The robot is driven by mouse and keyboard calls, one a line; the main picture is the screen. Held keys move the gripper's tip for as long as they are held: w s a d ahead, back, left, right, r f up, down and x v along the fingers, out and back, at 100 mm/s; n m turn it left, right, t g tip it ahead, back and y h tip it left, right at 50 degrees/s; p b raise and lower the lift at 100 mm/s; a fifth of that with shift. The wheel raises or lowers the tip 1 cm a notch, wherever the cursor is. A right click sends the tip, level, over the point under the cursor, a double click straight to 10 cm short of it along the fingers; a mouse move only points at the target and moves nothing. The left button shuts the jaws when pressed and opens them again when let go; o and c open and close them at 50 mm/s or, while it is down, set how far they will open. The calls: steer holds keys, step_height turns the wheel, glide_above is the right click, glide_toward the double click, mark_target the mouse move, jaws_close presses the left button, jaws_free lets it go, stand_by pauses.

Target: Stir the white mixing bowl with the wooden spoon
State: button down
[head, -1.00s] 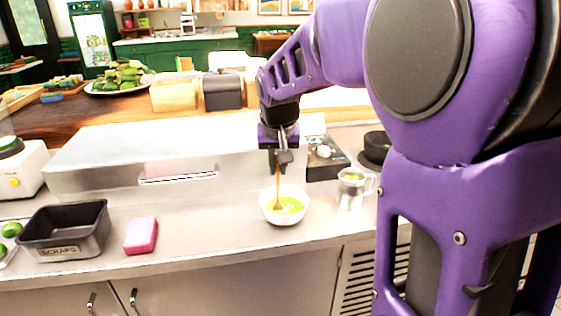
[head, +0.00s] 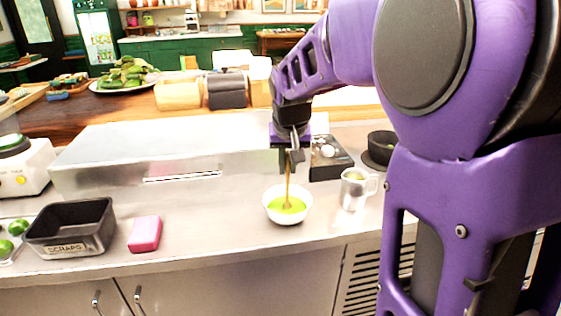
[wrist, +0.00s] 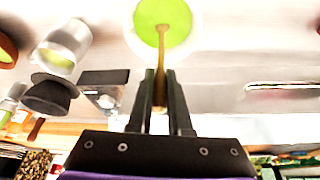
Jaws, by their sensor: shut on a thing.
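The white mixing bowl (head: 275,212) stands on the steel counter with yellow-green liquid in it. It also shows at the top of the wrist view (wrist: 196,38). My gripper (head: 291,157) is above the bowl and shut on the wooden spoon (head: 288,186). The spoon hangs steeply down, and its lower end is in the liquid. In the wrist view the spoon (wrist: 161,58) runs from between my two fingers (wrist: 160,92) into the bowl. The spoon's tip is hidden in the liquid.
A metal jug (head: 353,190) stands close right of the bowl. A pink sponge (head: 145,233) and a black scraps tin (head: 70,229) lie to the left. Counter between sponge and bowl is clear.

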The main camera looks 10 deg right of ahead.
steer(key=shift+r, duration=0.1)
steer(key=shift+r+p, duration=2.2)
steer(key=shift+r, duration=0.55)
step_height(320, 180, up, 5)
steer(key=p, duration=0.3)
